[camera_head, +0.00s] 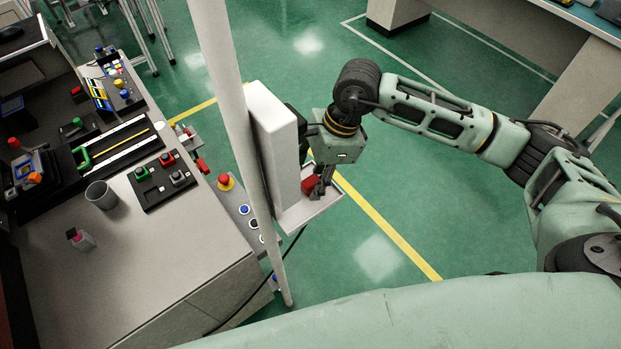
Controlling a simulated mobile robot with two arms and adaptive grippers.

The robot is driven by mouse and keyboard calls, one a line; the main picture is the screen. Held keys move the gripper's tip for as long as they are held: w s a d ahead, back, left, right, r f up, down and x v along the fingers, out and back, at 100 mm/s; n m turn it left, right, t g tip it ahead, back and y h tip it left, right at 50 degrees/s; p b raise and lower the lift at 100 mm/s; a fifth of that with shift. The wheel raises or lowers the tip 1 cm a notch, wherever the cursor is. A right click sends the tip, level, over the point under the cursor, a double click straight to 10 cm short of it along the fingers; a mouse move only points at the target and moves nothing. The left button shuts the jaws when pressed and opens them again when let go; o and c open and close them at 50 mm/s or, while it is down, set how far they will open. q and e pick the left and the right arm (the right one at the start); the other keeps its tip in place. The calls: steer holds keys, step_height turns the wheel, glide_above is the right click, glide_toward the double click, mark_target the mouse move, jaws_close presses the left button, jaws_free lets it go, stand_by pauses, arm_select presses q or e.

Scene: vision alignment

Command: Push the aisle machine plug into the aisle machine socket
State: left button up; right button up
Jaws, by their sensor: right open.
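My right gripper (320,187) reaches in from the right and points down beside the white upright box on the pole. It is open, its dark fingers close to a small red block (309,184), which may be the plug. I cannot tell whether the fingers touch it. The block is over a small light shelf (318,207) at the foot of the white box (273,140). The socket cannot be made out; the box and gripper may hide it. My left gripper is not in view.
A grey pole (233,110) stands just left of the box. A control desk (150,235) with buttons, a grey cup (101,194) and a small bottle (80,239) fills the left. A dark cable (285,252) hangs below the shelf. Green floor (420,200) is clear right of the box.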

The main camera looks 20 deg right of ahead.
steer(key=shift+d+f, duration=0.1)
steer(key=shift+c, duration=0.5)
steer(key=shift+c, duration=1)
jaws_close()
steer(key=shift+r+b, duration=0.6)
steer(key=shift+b, duration=0.05)
steer(key=w+d+b, duration=0.3)
steer(key=d, duration=0.5)
steer(key=w+d+b, duration=0.3)
steer(key=d+b, duration=0.1)
steer(key=d, duration=0.4)
steer(key=shift+d+r, duration=0.2)
steer(key=shift+d, duration=0.2)
